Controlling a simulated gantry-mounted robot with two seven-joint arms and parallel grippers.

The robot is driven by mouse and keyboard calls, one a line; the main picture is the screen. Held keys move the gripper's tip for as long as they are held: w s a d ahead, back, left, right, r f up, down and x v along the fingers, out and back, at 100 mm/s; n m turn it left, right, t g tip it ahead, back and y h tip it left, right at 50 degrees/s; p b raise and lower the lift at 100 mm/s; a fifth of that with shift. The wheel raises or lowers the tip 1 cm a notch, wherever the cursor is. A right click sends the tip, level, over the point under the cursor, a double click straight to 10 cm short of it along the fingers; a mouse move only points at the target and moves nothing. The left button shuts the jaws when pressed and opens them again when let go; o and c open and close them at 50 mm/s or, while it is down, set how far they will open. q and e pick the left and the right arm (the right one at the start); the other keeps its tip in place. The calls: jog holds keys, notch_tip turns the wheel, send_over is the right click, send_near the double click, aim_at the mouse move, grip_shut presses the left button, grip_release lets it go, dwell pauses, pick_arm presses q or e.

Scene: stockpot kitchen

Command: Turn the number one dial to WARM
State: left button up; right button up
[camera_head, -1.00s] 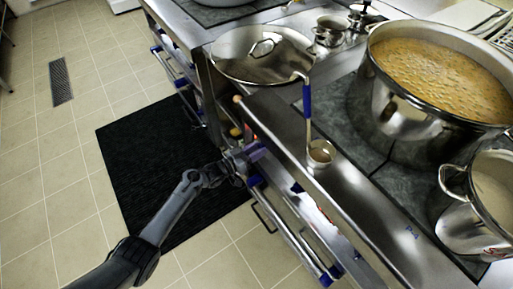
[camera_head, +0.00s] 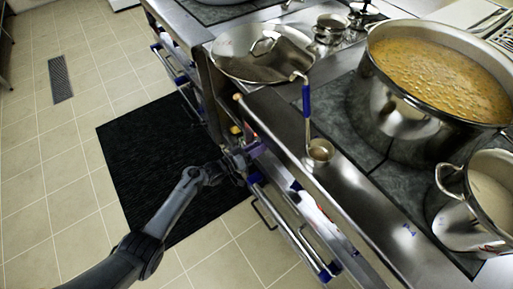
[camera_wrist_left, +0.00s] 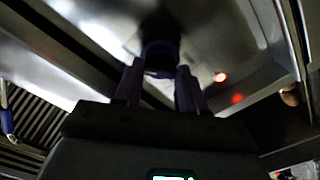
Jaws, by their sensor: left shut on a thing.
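A dark round dial with a blue rim (camera_wrist_left: 160,57) is on the metal stove front in the left wrist view. My left gripper (camera_wrist_left: 158,76) has its two fingers on either side of the dial and is shut on it. In the head view, my left gripper (camera_head: 252,152) is at the stove front, just below the counter edge. The dial is hidden there by the counter and gripper. I cannot read a number, a WARM mark or the dial's pointer. My right gripper is not in view.
A large pot of soup (camera_head: 385,110), a smaller pot (camera_head: 456,215) and a wide pan (camera_head: 225,62) stand on top. Oven handles (camera_head: 290,230) run below. Red lights (camera_wrist_left: 221,77) glow beside the dial.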

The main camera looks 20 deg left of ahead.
pick_arm(q)
jog(key=o, duration=1.1)
jog(key=shift+c, duration=0.2)
jog(key=p+v, duration=0.3)
jog(key=v, duration=0.7)
jog(key=shift+s+a, duration=0.2)
jog(key=shift+s, duration=0.15)
jog(key=shift+f, duration=0.1)
